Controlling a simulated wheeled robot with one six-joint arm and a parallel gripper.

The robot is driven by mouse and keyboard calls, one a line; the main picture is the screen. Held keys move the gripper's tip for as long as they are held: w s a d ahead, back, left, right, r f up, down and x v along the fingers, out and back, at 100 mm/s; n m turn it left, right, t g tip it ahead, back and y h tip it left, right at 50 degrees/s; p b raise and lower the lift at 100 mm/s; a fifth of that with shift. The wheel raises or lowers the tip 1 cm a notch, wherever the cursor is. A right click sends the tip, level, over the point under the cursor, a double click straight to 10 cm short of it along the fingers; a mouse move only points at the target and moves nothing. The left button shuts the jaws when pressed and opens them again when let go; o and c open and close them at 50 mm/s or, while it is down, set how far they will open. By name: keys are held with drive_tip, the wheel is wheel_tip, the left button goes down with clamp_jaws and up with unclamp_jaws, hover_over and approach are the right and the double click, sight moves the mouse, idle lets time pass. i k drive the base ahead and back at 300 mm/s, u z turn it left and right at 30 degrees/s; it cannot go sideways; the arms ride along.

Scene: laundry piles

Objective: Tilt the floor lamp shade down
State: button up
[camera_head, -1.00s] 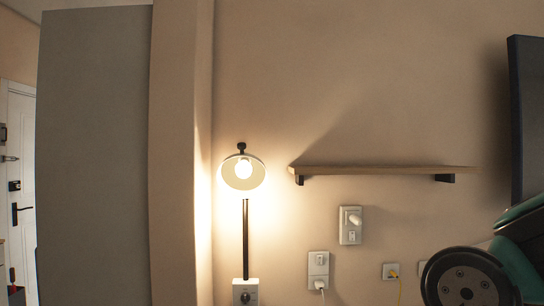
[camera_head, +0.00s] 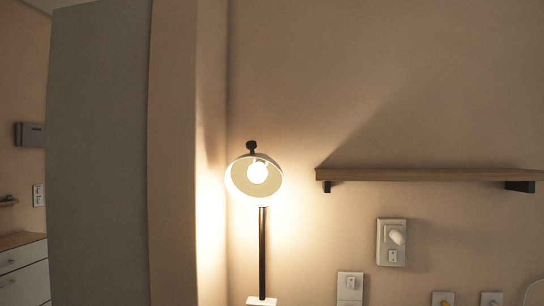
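The floor lamp shade (camera_head: 254,181) is a white dome near the middle left of the head view. Its open side faces toward me, and the lit bulb (camera_head: 257,172) shows inside it. A small black knob (camera_head: 251,146) sits on top of the shade. The thin black lamp pole (camera_head: 262,250) runs down from behind the shade to a white block (camera_head: 262,300) at the bottom edge. My gripper is not in view, so its distance from the shade cannot be seen.
A wooden wall shelf (camera_head: 430,174) juts out right of the lamp. Wall outlets (camera_head: 391,243) sit below it. A grey panel (camera_head: 97,160) and a wall edge (camera_head: 176,150) stand close left of the lamp. A drawer unit (camera_head: 22,270) shows at far left.

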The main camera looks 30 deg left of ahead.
sight(253, 179)
drive_tip(key=i, duration=1.05)
drive_tip(key=u, duration=1.6)
